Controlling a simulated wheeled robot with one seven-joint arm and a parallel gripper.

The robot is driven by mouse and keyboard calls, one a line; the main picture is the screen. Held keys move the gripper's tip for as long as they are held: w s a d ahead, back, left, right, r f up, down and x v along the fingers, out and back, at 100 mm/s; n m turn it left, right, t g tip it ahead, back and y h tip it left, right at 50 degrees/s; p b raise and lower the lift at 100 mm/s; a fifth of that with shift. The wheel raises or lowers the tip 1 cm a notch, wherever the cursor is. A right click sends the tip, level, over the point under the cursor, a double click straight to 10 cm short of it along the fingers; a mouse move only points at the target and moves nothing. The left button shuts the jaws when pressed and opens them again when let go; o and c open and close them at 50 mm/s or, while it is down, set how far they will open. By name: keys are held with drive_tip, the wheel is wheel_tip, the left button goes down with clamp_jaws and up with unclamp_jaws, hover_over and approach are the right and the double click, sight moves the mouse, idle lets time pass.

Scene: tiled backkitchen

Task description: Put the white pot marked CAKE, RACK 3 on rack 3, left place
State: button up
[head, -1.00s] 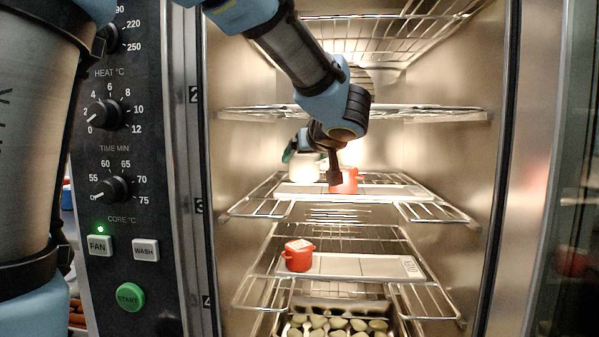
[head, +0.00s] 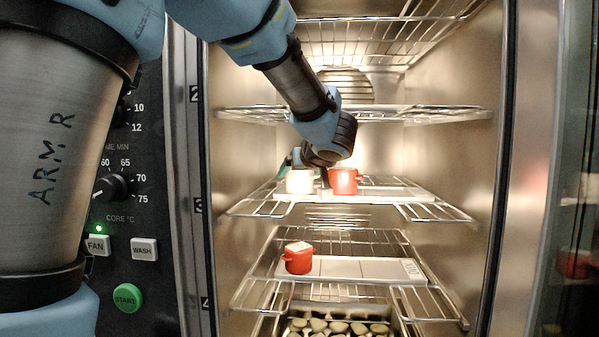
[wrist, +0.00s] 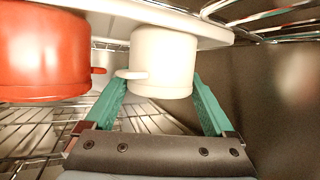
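The white pot (head: 300,183) is at the left end of the pale tray (head: 395,194) on rack 3, left of a red pot (head: 343,180). The wrist view appears upside down; there the white pot (wrist: 164,62) sits between my gripper's green fingers (wrist: 160,88). Both fingertips appear to touch its sides, and its handle points toward the red pot (wrist: 45,52). In the head view my wrist hides most of the gripper.
Below, another red pot (head: 298,258) stands on the left of a second tray (head: 365,268). A pan of pale round items (head: 340,328) is lower still. The tray's right part is clear.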

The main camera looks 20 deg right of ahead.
drive_tip(key=shift+o, duration=0.7)
drive_tip(key=shift+s+r, duration=0.1)
drive_tip(key=shift+r, duration=0.1)
drive_tip(key=p+v, duration=0.1)
drive_tip(key=v, duration=1.1)
drive_tip(key=shift+p, duration=0.35)
drive_tip(key=shift+a, duration=0.1)
